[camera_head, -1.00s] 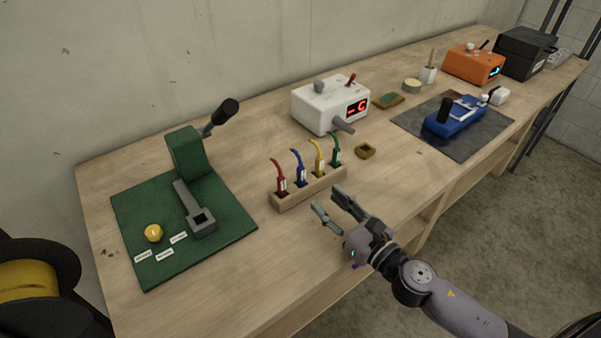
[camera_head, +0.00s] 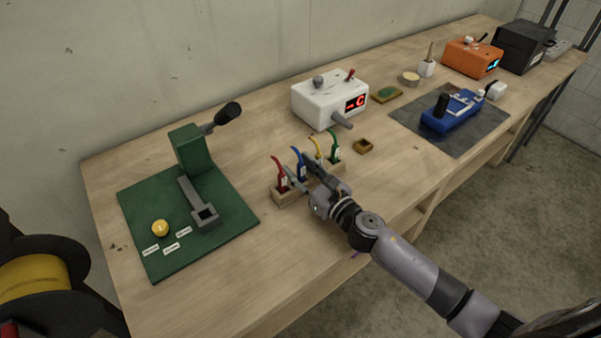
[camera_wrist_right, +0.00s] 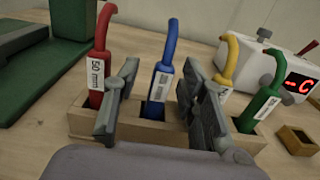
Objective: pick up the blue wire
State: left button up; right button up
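The blue wire (camera_head: 298,163) stands upright in a slot of the wooden holder (camera_head: 284,199), between the red wire (camera_head: 279,175) and the yellow wire (camera_head: 319,149). In the right wrist view the blue wire (camera_wrist_right: 163,80) has a white label and sits between my fingers. My right gripper (camera_head: 299,176) is open, one finger on each side of the blue wire, with a visible gap on the left side. In the wrist view my right gripper (camera_wrist_right: 160,105) hides part of the yellow wire. My left gripper is not in view.
The green wire (camera_head: 333,147) stands at the holder's right end. A white box with a red display (camera_head: 325,103) is behind. A green press (camera_head: 190,150) on a green mat (camera_head: 165,255) stands left. A small wooden tray (camera_head: 363,146) lies right. The table front is clear.

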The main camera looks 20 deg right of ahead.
jog(key=shift+s, duration=0.1)
jog(key=shift+c, duration=0.4)
grip_shut()
jog(key=shift+r, duration=0.1)
